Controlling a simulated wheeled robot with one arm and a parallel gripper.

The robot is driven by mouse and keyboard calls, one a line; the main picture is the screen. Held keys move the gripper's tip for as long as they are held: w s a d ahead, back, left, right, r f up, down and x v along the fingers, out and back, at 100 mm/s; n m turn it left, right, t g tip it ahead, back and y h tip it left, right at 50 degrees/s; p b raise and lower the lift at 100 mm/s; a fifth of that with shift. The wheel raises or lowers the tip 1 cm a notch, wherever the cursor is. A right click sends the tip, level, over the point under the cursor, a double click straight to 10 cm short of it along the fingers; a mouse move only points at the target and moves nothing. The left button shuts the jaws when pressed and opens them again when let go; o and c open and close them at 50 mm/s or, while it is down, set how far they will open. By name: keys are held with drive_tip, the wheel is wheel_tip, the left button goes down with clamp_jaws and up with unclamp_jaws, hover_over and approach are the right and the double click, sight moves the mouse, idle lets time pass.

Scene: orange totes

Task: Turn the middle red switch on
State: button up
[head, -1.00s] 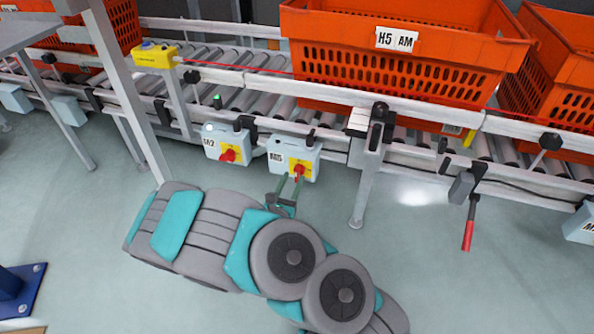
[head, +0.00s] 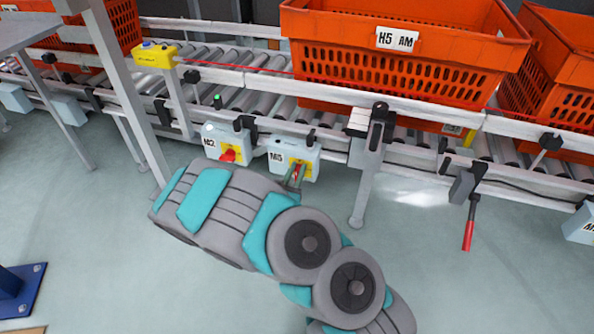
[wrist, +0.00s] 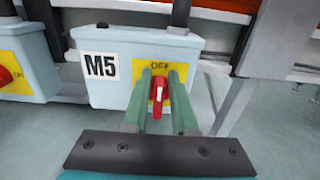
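The M5 switch box (head: 280,157) hangs under the conveyor rail, just right of the M2 box (head: 215,140). In the wrist view, the M5 box (wrist: 112,75) carries a yellow plate with a red rotary switch (wrist: 158,90). Its handle stands roughly vertical, below lettering that reads OFF. My gripper (wrist: 159,84) is at the switch, with one green finger on each side of the red handle. Narrow gaps seem to show between fingers and handle; firm contact cannot be made out. In the head view my gripper (head: 297,175) partly covers the switch.
The M2 box's red switch (head: 228,155) is close on the left. A conveyor leg (head: 366,185) stands to the right, then a red-handled lever (head: 469,230). Orange totes (head: 400,55) sit on the rollers above. The floor below is clear.

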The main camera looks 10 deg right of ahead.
clamp_jaws()
drive_tip(key=shift+f, duration=0.1)
drive_tip(key=shift+f+m, duration=0.1)
drive_tip(key=shift+m, duration=0.3)
drive_tip(key=shift+s+d+f+m+p, duration=0.15)
drive_tip(key=shift+d+f+m+p, duration=0.15)
drive_tip(key=shift+m+p, duration=2)
drive_tip(key=shift+s+d+f+m+p, duration=0.3)
drive_tip(key=shift+m+p, duration=0.75)
drive_tip(key=shift+m, duration=2.3)
drive_tip(key=shift+s+d+f+m+p, duration=0.1)
drive_tip(key=shift+f+m+p, duration=0.3)
drive_tip(key=shift+m+p, duration=1.9)
drive_tip(key=shift+m+b, duration=0.55)
drive_tip(key=shift+m, duration=0.2)
